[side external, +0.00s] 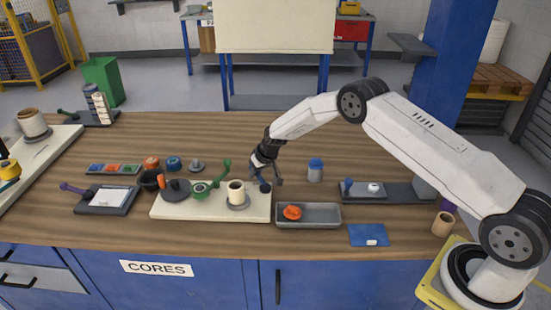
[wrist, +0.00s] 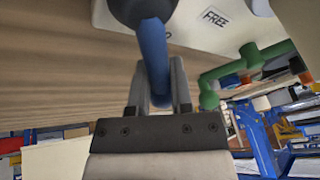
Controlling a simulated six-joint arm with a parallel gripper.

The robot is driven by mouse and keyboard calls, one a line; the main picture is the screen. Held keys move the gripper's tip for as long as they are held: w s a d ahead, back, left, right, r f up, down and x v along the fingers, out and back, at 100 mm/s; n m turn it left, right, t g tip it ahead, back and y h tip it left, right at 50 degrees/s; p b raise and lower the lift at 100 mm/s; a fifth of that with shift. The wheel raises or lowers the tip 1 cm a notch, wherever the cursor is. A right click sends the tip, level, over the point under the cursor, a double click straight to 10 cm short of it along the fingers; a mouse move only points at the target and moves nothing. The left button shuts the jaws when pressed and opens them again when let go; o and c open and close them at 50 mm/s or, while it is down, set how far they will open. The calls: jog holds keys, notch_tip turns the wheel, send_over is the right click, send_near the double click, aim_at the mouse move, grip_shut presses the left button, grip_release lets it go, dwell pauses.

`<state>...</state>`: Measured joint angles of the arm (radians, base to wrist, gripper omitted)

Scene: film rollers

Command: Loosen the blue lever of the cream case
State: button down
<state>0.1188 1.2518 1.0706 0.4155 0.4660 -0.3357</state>
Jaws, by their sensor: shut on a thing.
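The cream case (side external: 180,210) lies on the wooden bench, left of the picture's middle in the side view. Its top face, with a "FREE" label, also shows in the wrist view (wrist: 192,38). The blue lever (wrist: 152,50) runs from a dark round hub (wrist: 143,8) at the case's edge down between my fingers. My gripper (side external: 267,183) is at the right end of the case. In the wrist view my gripper (wrist: 161,82) is shut on the blue lever, one finger on each side. In the side view the lever is mostly hidden by my gripper.
On the case, a green lever (side external: 223,172), an orange lever (side external: 161,181) and a cream core (side external: 236,192) stand left of my gripper. A grey tray (side external: 325,215) with an orange part is close at right. A blue-lidded jar (side external: 315,170) stands behind.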

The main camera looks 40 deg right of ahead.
aim_at(250, 184)
jog(key=n, duration=0.1)
jog(key=a+n, duration=0.1)
jog(key=shift+w+r+n+y, duration=0.3)
jog(key=shift+w+r+y, duration=0.05)
jog(key=shift+y, duration=0.05)
jog(key=shift+s+a+n+g+y, duration=0.1)
jog(key=shift+a+n+g+y, duration=0.2)
jog(key=shift+a+n, duration=0.35)
jog(key=shift+s+a+n+g+y, duration=0.1)
jog(key=shift+a+n+g+y, duration=0.2)
jog(key=shift+n, duration=0.65)
jog(key=c, duration=0.6)
grip_release()
jog(key=shift+a, duration=0.1)
jog(key=shift+o, duration=0.3)
jog(key=shift+s+f, duration=0.1)
jog(key=shift+f, duration=0.1)
jog(key=shift+s+r, duration=0.1)
jog(key=shift+r, duration=0.05)
jog(key=shift+v, duration=3.8)
